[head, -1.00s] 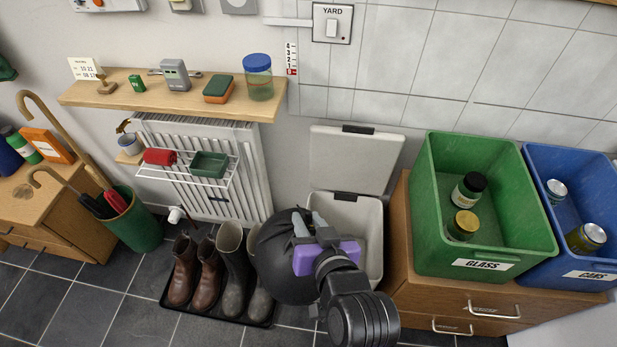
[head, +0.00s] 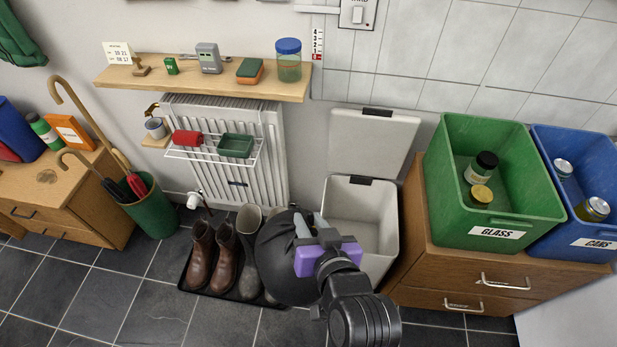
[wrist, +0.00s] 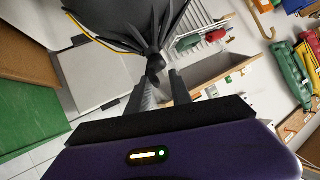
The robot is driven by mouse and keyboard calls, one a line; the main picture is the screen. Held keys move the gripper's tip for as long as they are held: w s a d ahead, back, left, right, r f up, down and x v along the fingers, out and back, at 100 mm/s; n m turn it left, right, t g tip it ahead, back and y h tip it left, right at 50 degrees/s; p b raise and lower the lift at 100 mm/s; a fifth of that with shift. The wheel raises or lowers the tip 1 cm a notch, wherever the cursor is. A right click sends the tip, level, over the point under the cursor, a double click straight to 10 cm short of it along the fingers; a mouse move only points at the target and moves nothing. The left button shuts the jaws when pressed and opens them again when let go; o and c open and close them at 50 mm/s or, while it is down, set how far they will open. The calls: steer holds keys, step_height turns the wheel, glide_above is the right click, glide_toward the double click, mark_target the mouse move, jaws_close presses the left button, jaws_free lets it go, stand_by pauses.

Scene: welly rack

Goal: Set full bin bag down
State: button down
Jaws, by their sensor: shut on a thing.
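The full black bin bag (head: 284,262) hangs from my gripper (head: 312,228), which is shut on its gathered neck. In the head view the bag is in front of the boot tray and hides part of the grey wellies. In the wrist view the bag (wrist: 125,14) fills the top middle, with its bunched neck (wrist: 155,62) between the fingers of my gripper (wrist: 158,88). A yellow strip shows along the bag's edge. I cannot tell whether the bag's bottom touches anything.
An open, empty-looking grey bin (head: 378,225) stands right of the bag, lid up. Brown boots (head: 213,255) and grey wellies (head: 248,240) stand on a black tray (head: 190,283). A drawer unit (head: 450,270) carries green (head: 545,205) and blue crates. Tiled floor (head: 150,305) is clear at front left.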

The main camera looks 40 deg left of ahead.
steer(key=shift+w+d+r, duration=0.15)
steer(key=shift+w+d, duration=0.1)
steer(key=shift+d, duration=0.1)
steer(key=w+d+f+m+t+h, duration=0.1)
steer(key=w+d+m+t+h, duration=0.1)
steer(key=d, duration=1.2)
steer(key=w+d+f+m+t+h, duration=0.1)
steer(key=d+m+h, duration=0.4)
steer(key=d, duration=0.8)
steer(key=w+d+f+m+t+h, duration=0.1)
steer(key=w+d+m+t+h, duration=0.2)
steer(key=d, duration=1.1)
steer(key=shift+w+d+f+m+h, duration=0.15)
steer(key=shift+d+f+m+h, duration=0.2)
steer(key=shift+m, duration=0.45)
